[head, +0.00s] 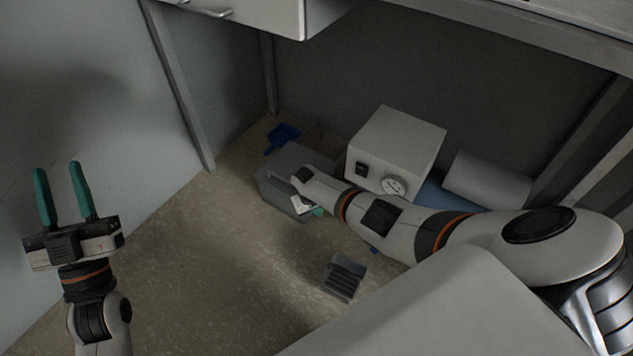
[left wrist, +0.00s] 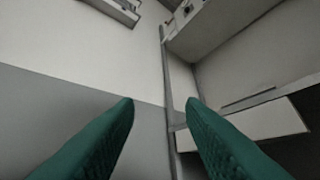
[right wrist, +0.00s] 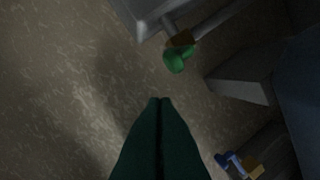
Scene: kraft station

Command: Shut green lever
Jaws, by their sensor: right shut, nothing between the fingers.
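The green lever (right wrist: 177,58) shows in the right wrist view as a rounded green handle on a brass-coloured valve body joined to a grey pipe. My right gripper (right wrist: 160,104) is shut and empty. Its tips point toward the floor side of the green lever and appear apart from it. In the head view my right gripper (head: 318,211) is mostly hidden by its own wrist, and I cannot make out the green lever there. My left gripper (head: 57,166) is open and empty, raised at the far left with its fingers pointing up.
A blue-handled valve (right wrist: 228,160) sits at the lower right of the right wrist view. A white box with a dial (head: 400,145), a grey box (head: 285,180), a blue dustpan (head: 283,138) and a dark slotted piece (head: 343,277) are on the floor. Open floor lies left.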

